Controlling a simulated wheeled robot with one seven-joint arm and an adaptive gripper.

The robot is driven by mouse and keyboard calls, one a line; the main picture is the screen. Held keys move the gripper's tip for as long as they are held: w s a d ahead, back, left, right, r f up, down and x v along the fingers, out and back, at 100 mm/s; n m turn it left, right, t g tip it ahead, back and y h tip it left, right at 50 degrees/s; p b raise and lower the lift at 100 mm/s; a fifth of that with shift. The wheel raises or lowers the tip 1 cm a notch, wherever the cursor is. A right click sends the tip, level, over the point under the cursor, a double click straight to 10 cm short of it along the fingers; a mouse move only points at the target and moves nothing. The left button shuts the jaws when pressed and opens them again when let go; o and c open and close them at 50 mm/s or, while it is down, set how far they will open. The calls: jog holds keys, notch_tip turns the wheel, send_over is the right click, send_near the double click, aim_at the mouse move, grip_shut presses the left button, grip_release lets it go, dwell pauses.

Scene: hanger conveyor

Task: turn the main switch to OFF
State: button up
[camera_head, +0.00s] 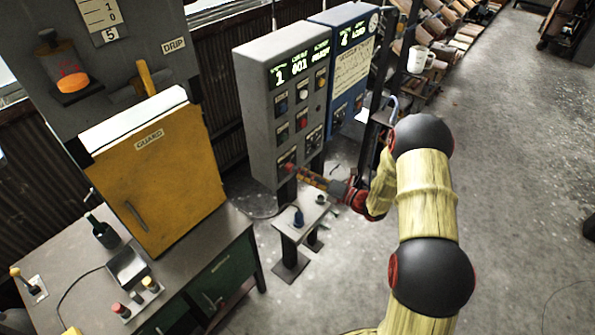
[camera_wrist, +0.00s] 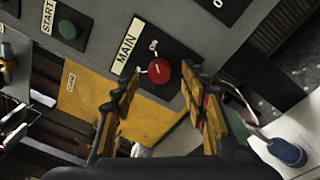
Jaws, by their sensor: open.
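The main switch is a red round knob (camera_wrist: 160,71) on a dark plate beside a white MAIN label (camera_wrist: 125,53) in the wrist view. A small pale mark shows on the knob, but I cannot tell its setting. The knob sits low on the grey control cabinet (camera_head: 258,125), which shows in the head view. My gripper (camera_wrist: 161,80) is open, its two fingers on either side of the knob in the picture, with nothing held. I cannot tell whether they touch it. In the head view my gripper (camera_head: 305,177) is at the cabinet's lower front.
A green START button (camera_wrist: 67,29) is left of the knob in the wrist view. A small stand (camera_head: 305,215) with a blue-topped item (camera_head: 298,217) is below my gripper. A blue cabinet (camera_head: 345,70) adjoins on the right. The yellow guard box (camera_head: 165,185) stands left.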

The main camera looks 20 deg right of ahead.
jog(key=shift+x, duration=1.15)
jog(key=shift+c, duration=1)
grip_shut()
